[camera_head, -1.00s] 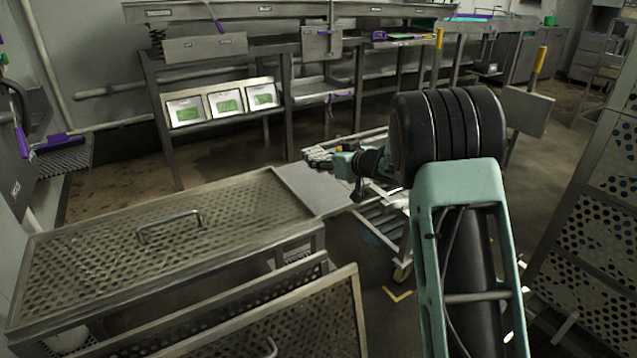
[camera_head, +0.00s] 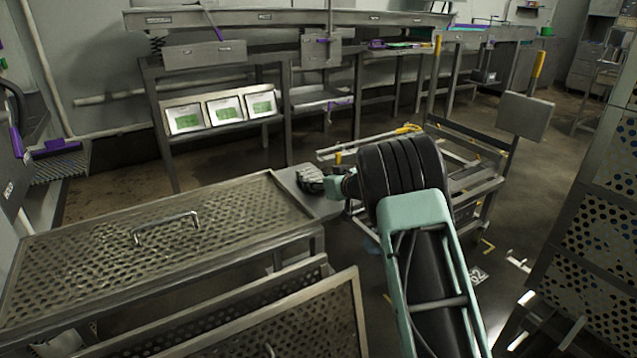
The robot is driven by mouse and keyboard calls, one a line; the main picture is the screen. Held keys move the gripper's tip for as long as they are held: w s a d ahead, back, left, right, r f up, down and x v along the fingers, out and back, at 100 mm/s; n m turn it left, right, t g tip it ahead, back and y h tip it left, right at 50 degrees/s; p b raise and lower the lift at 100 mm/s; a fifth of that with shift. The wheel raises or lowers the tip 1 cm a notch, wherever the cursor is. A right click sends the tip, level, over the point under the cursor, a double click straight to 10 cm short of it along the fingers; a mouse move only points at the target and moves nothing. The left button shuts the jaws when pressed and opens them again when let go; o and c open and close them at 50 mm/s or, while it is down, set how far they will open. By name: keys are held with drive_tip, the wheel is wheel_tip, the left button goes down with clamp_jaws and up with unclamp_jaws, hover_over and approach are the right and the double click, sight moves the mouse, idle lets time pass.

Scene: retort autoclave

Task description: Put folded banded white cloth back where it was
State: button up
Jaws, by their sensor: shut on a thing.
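My gripper (camera_head: 312,181) is at the end of my pale green and black arm, over the plain metal end plate of the perforated bench near the middle of the view. It is shut on a small pale thing with dark bands, which fits the folded banded white cloth. The fingers and cloth are too small to tell apart clearly. I cannot tell whether the cloth touches the plate.
The perforated metal lid (camera_head: 150,250) with its bar handle lies left of my gripper. A wheeled metal cart (camera_head: 470,180) with yellow parts stands behind and right of my arm. A perforated rack (camera_head: 590,230) is at the far right. Three framed cards (camera_head: 225,110) lean behind.

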drive_tip(key=shift+f, duration=0.1)
drive_tip(key=o, duration=1)
drive_tip(key=shift+o, duration=0.2)
drive_tip(key=shift+r, duration=0.2)
drive_tip(key=p+v, duration=0.2)
drive_tip(key=v, duration=0.8)
drive_tip(key=shift+s+d+r, duration=0.15)
drive_tip(key=shift+s+d, duration=0.05)
drive_tip(key=shift+s, duration=0.05)
drive_tip(key=shift+s+d+r, duration=0.15)
drive_tip(key=shift+s+d, duration=0.15)
drive_tip(key=shift+s, duration=0.25)
